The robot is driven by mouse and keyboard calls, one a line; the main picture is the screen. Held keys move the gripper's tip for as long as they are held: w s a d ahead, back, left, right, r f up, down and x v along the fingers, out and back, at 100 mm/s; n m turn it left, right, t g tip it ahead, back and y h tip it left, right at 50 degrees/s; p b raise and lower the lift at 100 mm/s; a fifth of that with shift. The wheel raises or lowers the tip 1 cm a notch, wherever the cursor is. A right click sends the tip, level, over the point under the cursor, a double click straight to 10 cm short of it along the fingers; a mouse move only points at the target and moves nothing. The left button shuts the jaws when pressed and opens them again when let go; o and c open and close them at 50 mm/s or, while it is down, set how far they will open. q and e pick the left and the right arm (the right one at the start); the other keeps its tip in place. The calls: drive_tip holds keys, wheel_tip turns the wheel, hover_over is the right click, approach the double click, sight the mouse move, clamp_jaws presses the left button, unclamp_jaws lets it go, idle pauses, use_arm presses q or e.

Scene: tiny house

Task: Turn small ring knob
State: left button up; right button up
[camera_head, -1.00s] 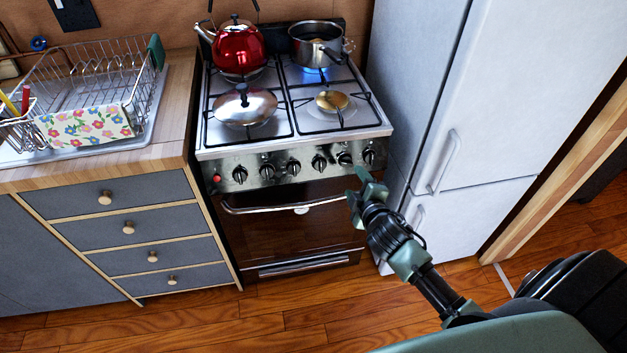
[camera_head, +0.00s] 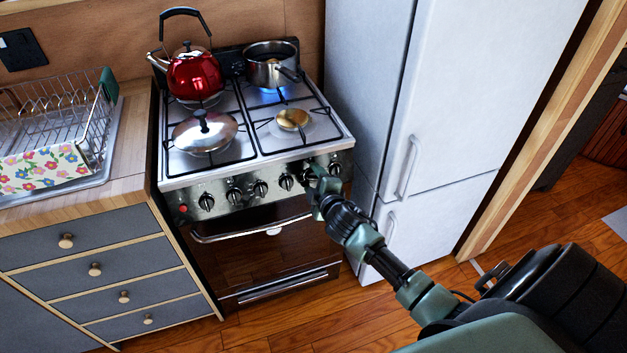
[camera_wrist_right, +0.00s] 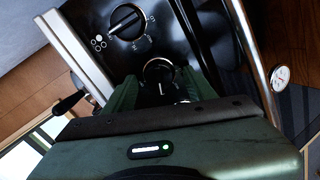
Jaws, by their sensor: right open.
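The stove (camera_head: 250,160) has a row of black knobs along its front panel. My right gripper (camera_head: 314,176) is at the right part of this row and hides part of it. In the right wrist view, a black knob with a shiny ring (camera_wrist_right: 158,76) lies between the open fingers of my right gripper (camera_wrist_right: 160,88). I cannot tell whether the fingers touch it. Another knob with white markings (camera_wrist_right: 126,20) is beyond it in that view. The rightmost knob (camera_head: 335,168) shows beside the gripper in the head view. My left gripper is not in view.
A red kettle (camera_head: 194,75), a pot (camera_head: 270,66) over a blue flame and a silver lid (camera_head: 205,133) are on the stove. The front right burner (camera_head: 292,119) is bare. The oven handle (camera_head: 250,230) sticks out below the knobs. A fridge (camera_head: 440,110) stands close on the right.

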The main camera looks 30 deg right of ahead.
clamp_jaws()
drive_tip(key=shift+m, duration=0.3)
drive_tip(key=shift+m+p, duration=0.3)
drive_tip(key=shift+m, duration=0.2)
drive_tip(key=m+p, duration=0.2)
drive_tip(key=m, duration=0.4)
drive_tip(key=shift+r, duration=0.2)
drive_tip(key=m+p, duration=0.2)
drive_tip(key=m, duration=0.2)
drive_tip(key=shift+d, duration=0.1)
drive_tip(key=shift+f+m+p, duration=0.1)
drive_tip(key=shift+m+p, duration=0.2)
drive_tip(key=shift+m, duration=0.8)
